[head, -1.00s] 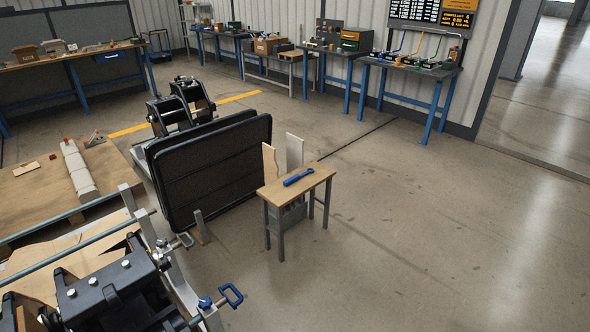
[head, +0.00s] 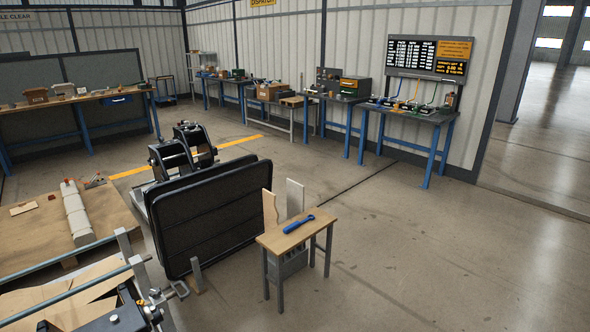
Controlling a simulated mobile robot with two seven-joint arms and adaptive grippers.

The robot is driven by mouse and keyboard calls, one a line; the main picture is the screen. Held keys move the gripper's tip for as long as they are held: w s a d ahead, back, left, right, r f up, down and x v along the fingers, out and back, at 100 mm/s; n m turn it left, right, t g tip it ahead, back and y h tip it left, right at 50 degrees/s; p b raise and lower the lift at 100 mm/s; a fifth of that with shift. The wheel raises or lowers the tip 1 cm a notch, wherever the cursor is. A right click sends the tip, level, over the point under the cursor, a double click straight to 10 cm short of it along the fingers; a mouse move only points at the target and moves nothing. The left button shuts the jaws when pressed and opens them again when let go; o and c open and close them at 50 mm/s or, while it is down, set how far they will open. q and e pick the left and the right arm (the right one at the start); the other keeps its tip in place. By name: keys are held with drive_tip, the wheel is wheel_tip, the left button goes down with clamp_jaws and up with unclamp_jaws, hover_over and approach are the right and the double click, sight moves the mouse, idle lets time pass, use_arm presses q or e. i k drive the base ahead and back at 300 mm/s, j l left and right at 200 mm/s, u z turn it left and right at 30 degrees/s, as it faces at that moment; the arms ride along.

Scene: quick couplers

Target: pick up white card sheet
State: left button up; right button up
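No sheet can be identified with certainty as the white card sheet. A pale upright panel (head: 295,198) stands at the back edge of a small wooden-topped table (head: 282,241), beside a tan wooden piece (head: 270,209); I cannot tell if it is card. Tan sheets (head: 62,300) lie flat at the lower left, partly hidden by metal bars. Neither of my grippers shows in the head view.
A blue tool (head: 299,224) lies on the small table. Large black panels (head: 215,215) stand upright to its left, with black coupler-like hardware (head: 183,150) behind. Workbenches (head: 410,112) line the back wall. The floor at the right is clear.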

sight(295, 191)
drive_tip(key=i+l, duration=0.2)
drive_tip(key=i, duration=0.35)
drive_tip(key=i+l+u, duration=0.1)
drive_tip(key=i, duration=0.45)
drive_tip(key=i+l, duration=0.35)
drive_tip(key=i, duration=0.2)
drive_tip(key=i+l+u, duration=0.1)
drive_tip(key=i+l, duration=0.15)
drive_tip(key=i, duration=0.3)
drive_tip(key=i+l, duration=0.3)
drive_tip(key=i, duration=0.2)
drive_tip(key=i+l, duration=0.3)
drive_tip(key=i, duration=0.25)
drive_tip(key=i+l+u, duration=0.1)
drive_tip(key=i+l, duration=0.15)
drive_tip(key=i, duration=0.3)
